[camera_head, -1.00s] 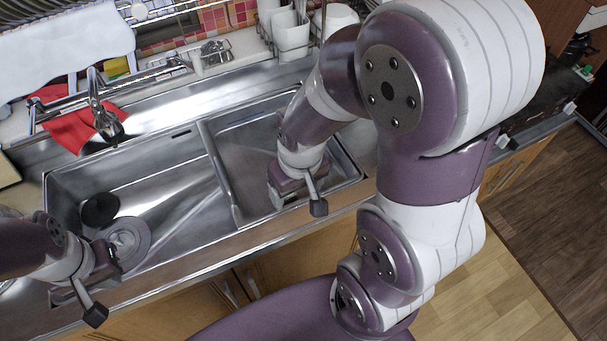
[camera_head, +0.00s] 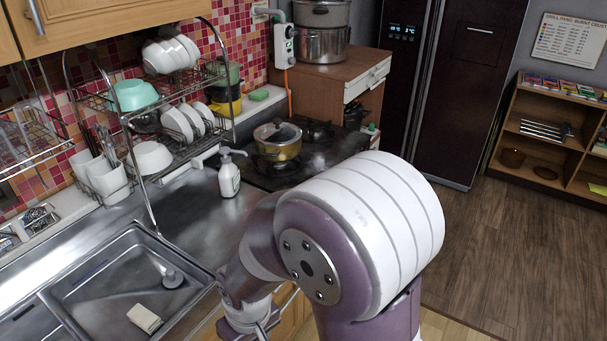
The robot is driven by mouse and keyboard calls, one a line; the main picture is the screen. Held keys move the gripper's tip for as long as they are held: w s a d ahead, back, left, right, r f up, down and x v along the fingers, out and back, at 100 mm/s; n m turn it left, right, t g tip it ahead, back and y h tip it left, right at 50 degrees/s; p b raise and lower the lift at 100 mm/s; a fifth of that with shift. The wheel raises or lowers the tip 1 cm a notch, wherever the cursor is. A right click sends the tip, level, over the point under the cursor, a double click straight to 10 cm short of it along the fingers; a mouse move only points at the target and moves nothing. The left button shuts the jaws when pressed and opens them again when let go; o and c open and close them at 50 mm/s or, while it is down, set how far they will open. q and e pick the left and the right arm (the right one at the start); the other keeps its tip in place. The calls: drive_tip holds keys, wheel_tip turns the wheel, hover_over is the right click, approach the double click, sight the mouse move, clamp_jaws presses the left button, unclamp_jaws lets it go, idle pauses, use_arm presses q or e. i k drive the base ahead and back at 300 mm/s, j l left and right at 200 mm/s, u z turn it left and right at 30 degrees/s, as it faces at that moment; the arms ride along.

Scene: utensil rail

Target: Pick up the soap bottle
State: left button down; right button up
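The soap bottle (camera_head: 229,179), white with a pump top and a label, stands upright on the metal counter between the dish rack and the stove. My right arm reaches in from the lower right. Its gripper (camera_head: 258,326) is at the bottom edge of the view, in front of the counter and apart from the bottle. The fingers are mostly cut off or hidden, so I cannot tell whether they are open. My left gripper is out of view.
The sink (camera_head: 125,280) holds a pale sponge-like block (camera_head: 145,318). A dish rack (camera_head: 165,135) with bowls stands behind the counter. A lidded pot (camera_head: 278,141) is on the stove (camera_head: 325,150), right of the bottle. The counter in front of the bottle is clear.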

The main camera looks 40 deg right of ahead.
sight(229, 176)
drive_tip(key=z, duration=0.95)
drive_tip(key=u, duration=0.9)
drive_tip(key=l+u, duration=0.95)
drive_tip(key=l, duration=0.15)
drive_tip(key=k+l+u, duration=0.1)
drive_tip(key=l+u, duration=0.4)
drive_tip(key=l, duration=0.1)
